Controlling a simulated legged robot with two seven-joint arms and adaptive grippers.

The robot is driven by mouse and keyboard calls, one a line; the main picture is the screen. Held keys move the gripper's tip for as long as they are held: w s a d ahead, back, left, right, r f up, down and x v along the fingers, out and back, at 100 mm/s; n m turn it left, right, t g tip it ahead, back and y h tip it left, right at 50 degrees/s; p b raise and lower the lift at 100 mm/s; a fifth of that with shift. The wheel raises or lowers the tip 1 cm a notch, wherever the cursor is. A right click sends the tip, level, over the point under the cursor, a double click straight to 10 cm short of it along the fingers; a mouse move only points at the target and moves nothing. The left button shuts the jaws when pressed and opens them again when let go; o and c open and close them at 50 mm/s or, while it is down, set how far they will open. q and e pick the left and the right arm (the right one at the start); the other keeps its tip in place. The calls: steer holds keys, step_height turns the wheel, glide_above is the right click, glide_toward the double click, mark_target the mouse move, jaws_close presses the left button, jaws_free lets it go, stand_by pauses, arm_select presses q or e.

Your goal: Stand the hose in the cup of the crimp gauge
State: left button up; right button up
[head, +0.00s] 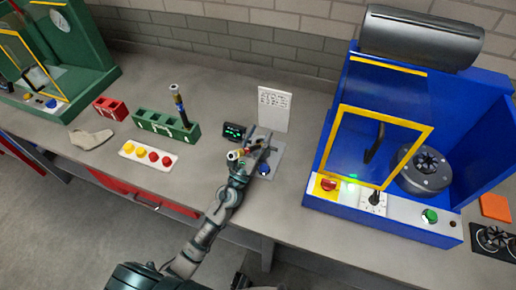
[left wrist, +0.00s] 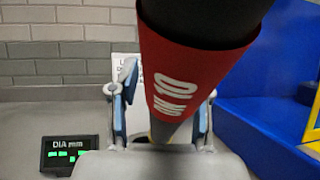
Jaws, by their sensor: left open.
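A hose with a black body and a red band (left wrist: 180,75) fills the upper middle of the left wrist view, very close to the camera. It narrows downward between the two fingers. My left gripper (head: 262,147) is open around it, a finger on either side. In the head view, the hose's pale-ended piece (head: 235,155) shows small beside the gripper. My right gripper is not in view.
A dark display marked DIA mm (head: 236,132) stands left of the gauge, a white card (head: 274,108) behind. A green rack (head: 150,121) holds another upright hose (head: 181,104). A blue machine (head: 330,140) stands to the right.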

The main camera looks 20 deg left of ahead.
arm_select(q)
steer(key=shift+g, duration=0.5)
steer(key=s+f, duration=0.1)
steer(key=f, duration=0.1)
steer(key=s+f, duration=0.1)
steer(key=f, duration=0.1)
steer(key=s+f, duration=0.1)
steer(key=f, duration=0.1)
steer(key=shift+s+d+f, duration=0.2)
steer(key=shift+s+f, duration=0.15)
steer(key=shift+s, duration=0.05)
steer(key=shift+t, duration=0.4)
steer(key=s+a+r, duration=0.2)
steer(key=s, duration=0.1)
steer(key=shift+a+r, duration=0.15)
steer(key=shift+a, duration=0.1)
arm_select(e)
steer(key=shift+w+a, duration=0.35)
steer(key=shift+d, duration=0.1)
